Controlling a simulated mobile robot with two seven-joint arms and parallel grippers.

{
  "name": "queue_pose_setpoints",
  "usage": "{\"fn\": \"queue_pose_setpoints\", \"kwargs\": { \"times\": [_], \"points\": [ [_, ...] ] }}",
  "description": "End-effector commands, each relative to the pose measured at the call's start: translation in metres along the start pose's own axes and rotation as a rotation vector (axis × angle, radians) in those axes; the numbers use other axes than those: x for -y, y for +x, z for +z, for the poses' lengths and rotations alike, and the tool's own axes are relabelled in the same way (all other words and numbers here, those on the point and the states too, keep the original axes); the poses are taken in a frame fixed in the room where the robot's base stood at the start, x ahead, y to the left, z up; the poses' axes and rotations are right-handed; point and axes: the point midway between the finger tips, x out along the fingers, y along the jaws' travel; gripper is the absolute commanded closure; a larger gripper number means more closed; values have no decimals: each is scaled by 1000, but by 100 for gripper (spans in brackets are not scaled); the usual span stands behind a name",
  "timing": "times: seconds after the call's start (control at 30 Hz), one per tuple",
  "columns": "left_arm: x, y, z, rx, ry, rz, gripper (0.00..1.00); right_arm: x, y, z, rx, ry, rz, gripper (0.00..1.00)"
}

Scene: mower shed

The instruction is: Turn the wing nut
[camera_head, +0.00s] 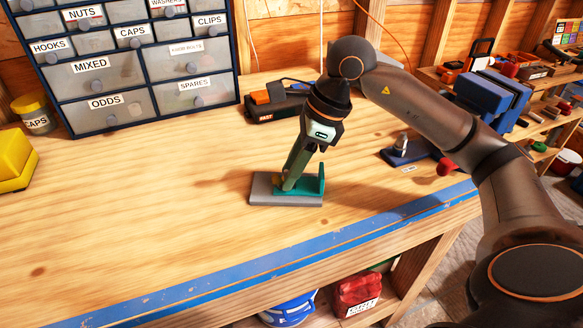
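A teal-green bracket (315,185) stands on a flat grey base plate (262,192) on the workbench. My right gripper (288,187) points down at it, its olive fingers close together and their tips low against the bracket. I cannot make out a wing nut there; the fingers cover that spot. Whether they are shut on anything does not show. My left gripper is out of view.
Behind stands a labelled drawer cabinet (140,60), with a black-and-orange tool (278,100) beside it. A yellow block (14,160) lies at left. The bench front is clear.

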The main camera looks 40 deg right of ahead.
Motion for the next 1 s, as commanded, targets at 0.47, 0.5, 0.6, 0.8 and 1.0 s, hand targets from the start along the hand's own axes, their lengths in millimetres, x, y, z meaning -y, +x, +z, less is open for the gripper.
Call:
{"fn": "queue_pose_setpoints", "kwargs": {
  "times": [0.47, 0.5, 0.6, 0.8, 1.0],
  "points": [
    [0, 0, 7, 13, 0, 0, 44, 0, -4, 0, 1, -1, 0, 44],
    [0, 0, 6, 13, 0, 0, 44, 0, -8, 1, 2, 0, -1, 44],
    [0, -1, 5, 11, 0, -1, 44, 1, -24, 1, 2, 0, -3, 44],
    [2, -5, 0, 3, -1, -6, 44, 1, -69, 1, 3, 0, -4, 44],
    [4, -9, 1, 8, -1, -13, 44, 0, -107, 1, 3, 0, -2, 44]
  ]
}}
